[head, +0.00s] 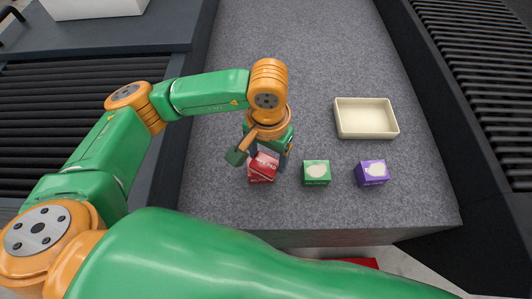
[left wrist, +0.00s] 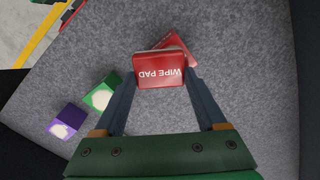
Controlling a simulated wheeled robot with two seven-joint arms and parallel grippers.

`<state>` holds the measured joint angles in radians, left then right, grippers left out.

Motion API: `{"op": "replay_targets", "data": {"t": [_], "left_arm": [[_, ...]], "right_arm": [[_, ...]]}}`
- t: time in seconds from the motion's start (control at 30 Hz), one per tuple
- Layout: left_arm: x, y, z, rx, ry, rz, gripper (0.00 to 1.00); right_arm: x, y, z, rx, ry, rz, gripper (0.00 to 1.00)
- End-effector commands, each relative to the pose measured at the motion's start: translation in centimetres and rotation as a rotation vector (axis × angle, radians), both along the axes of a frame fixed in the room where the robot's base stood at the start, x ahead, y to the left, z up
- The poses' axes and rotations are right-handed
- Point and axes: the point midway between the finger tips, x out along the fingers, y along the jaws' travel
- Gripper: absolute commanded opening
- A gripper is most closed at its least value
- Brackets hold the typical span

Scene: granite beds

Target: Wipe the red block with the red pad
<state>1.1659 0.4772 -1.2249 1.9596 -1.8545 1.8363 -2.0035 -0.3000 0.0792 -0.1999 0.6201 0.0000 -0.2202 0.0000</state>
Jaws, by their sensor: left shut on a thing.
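My left gripper (head: 268,160) points down at the near part of the granite bed and is shut on the red pad (left wrist: 160,73). The pad carries the white words "WIPE PAD" and sits between the two fingertips in the left wrist view. The red block (left wrist: 177,44) shows partly behind the pad there, turned at an angle to it. The pad hides much of the block, and I cannot tell whether they touch. In the head view the red block (head: 261,177) and the pad overlap under the gripper. My right gripper is not in view.
A green block (head: 316,173) and a purple block (head: 372,173), each with a pale patch, stand to the right on the granite bed (head: 300,45). An empty cream tray (head: 365,134) lies behind them. The bed's far part is clear. Dark slatted surfaces flank it.

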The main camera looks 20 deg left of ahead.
Motion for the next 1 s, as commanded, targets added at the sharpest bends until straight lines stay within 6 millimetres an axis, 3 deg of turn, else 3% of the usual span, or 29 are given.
{"op": "replay_targets", "data": {"t": [0.53, 1.0], "left_arm": [[0.6, 2.5, -0.1, 0.0, 0.001, 0.001, 0.29], [0.5, 2.0, 0.0, -0.002, 0.0, -0.002, 0.29]], "right_arm": [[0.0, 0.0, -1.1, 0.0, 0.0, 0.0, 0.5], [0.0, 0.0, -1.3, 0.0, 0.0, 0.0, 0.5]]}}
